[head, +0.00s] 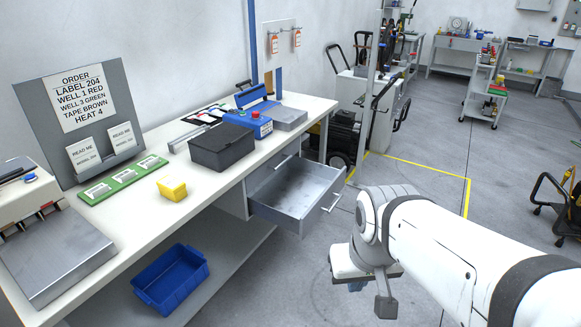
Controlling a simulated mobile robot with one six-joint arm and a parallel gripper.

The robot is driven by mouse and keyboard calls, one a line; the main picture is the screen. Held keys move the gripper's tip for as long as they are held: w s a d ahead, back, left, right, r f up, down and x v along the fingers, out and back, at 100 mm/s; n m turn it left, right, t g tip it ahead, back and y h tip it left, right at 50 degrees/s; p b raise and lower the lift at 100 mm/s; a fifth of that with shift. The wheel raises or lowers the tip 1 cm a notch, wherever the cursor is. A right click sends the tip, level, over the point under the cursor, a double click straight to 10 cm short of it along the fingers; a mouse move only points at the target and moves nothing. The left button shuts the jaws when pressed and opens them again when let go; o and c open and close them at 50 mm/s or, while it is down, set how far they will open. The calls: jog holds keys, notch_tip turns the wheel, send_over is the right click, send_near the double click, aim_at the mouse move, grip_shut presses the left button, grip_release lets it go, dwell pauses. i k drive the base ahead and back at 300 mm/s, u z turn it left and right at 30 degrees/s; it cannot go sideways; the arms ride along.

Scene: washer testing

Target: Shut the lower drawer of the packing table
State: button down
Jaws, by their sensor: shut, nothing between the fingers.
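The packing table (128,232) runs along the left wall. Its lower drawer (292,190) is pulled far out under the right part of the top. The drawer is grey metal, its visible inside looks empty, and its bar handle (333,203) is on the front panel facing right. Another handle (282,161) shows above it, close under the tabletop. My gripper (357,286) hangs pointing down over the floor, to the right of and nearer than the drawer front, apart from it. It is shut and empty; my arm partly hides it.
A blue bin (172,279) sits on the table's lower shelf. A black box (222,147), a yellow bin (172,188) and a blue device (248,121) stand on top. A generator (345,135) stands behind the drawer. The floor right of the drawer is clear.

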aim_at(294, 197)
jog(key=u, duration=0.3)
jog(key=i, duration=1.45)
jog(key=z, duration=0.4)
